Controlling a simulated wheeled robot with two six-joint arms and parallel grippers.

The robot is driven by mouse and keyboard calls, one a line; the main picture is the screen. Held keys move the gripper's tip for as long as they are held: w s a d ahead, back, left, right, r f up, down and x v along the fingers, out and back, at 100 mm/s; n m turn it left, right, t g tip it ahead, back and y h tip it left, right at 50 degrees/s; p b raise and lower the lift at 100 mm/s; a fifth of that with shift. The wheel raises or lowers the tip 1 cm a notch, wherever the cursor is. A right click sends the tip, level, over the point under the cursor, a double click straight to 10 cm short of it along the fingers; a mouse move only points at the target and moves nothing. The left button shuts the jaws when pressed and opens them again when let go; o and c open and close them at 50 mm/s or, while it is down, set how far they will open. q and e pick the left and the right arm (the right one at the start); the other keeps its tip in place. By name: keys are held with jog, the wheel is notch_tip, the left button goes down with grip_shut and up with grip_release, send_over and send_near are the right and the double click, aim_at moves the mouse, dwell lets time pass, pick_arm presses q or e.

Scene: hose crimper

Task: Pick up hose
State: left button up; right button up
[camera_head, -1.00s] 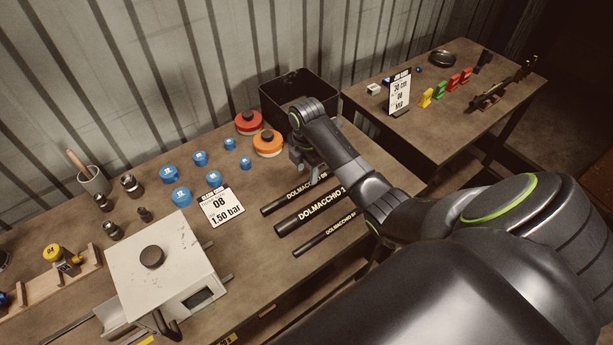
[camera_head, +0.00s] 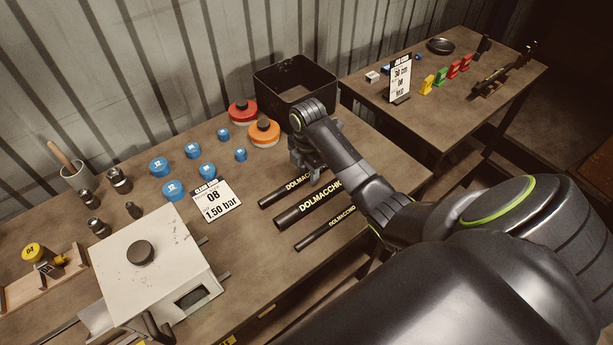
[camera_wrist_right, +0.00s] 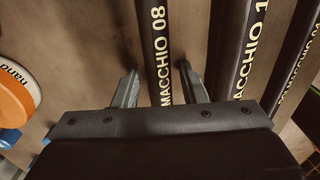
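Three black hoses with yellow lettering lie side by side on the table: hose 08 (camera_head: 273,199), a thicker middle hose (camera_head: 293,216) and a thin hose (camera_head: 315,236). My right gripper (camera_head: 309,172) is over the far part of hose 08. In the right wrist view the gripper (camera_wrist_right: 159,72) is open, with one finger on each side of hose 08 (camera_wrist_right: 159,35). I cannot tell how far the fingertips are above the table. The middle hose (camera_wrist_right: 236,50) lies to the right of the fingers. My arm hides the hoses' far ends in the head view. My left gripper is not in view.
A card reading 08 and 1.50 bar (camera_head: 216,204) stands left of the hoses. An orange reel (camera_head: 263,132), a red reel (camera_head: 242,111) and a black bin (camera_head: 262,88) are behind the gripper. A white machine (camera_head: 150,265) stands at the left front.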

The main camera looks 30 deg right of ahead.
jog(key=c, duration=0.7)
grip_shut()
jog(key=shift+r, duration=0.1)
